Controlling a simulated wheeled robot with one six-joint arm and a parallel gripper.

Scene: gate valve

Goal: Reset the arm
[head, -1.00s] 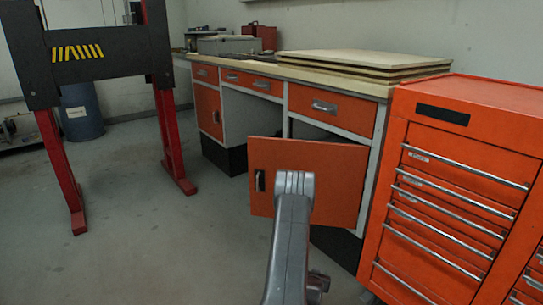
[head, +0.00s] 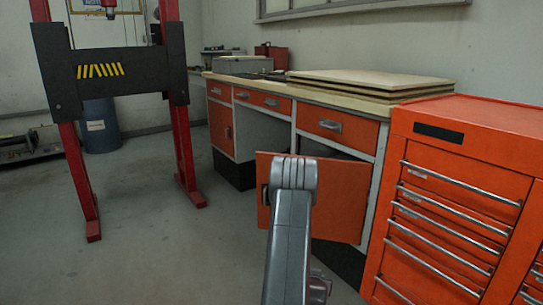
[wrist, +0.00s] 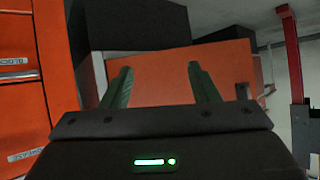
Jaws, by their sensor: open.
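My arm rises at the bottom middle of the head view; its gripper is not visible there. In the wrist view my gripper (wrist: 163,85) has its two green fingers spread apart with nothing between them. An orange cabinet door (head: 336,195) of the workbench hangs open beyond my arm, and my arm hides part of it. The wrist view shows an orange panel (wrist: 180,72) beyond the fingers. No gate valve can be made out in either view.
An orange tool chest (head: 465,125) with several drawers stands close on the right. The workbench (head: 270,85) runs along the wall with boards (head: 365,82) on top. A red and black press frame (head: 115,72) stands at left. The floor (head: 165,250) at left front is clear.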

